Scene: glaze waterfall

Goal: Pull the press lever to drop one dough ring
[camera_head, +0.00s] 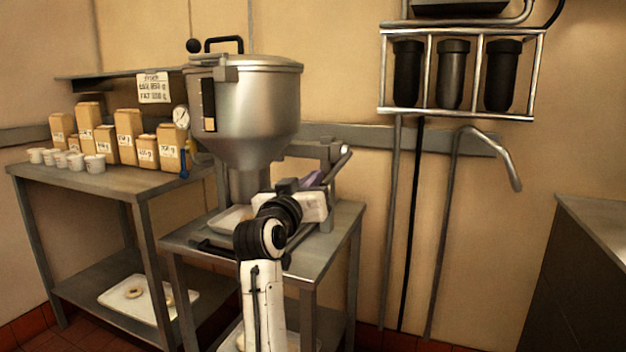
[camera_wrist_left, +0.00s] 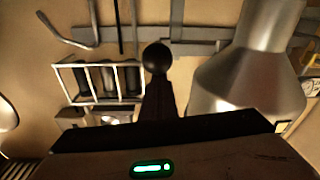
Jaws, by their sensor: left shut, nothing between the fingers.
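The dough press is a steel hopper (camera_head: 245,105) with a lid, standing over a small steel table (camera_head: 345,225). It also shows upside down in the left wrist view (camera_wrist_left: 245,65). My left gripper (camera_head: 316,205) is in front of the press, to the right of its outlet; its fingertips are hidden in the head view. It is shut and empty. In the left wrist view a dark round knob (camera_wrist_left: 157,58), apparently the lever's, sits just beyond a dark tapered shape; I cannot tell whether it touches the fingers. My right gripper is not in view.
A side table (camera_head: 110,178) on the left bears several labelled boxes (camera_head: 127,135) and cups (camera_head: 95,164). A tray (camera_head: 120,306) with dough rings (camera_head: 133,292) lies on its lower shelf. A wall rack (camera_head: 460,112) holds three dark canisters. A counter (camera_head: 600,222) stands at the right.

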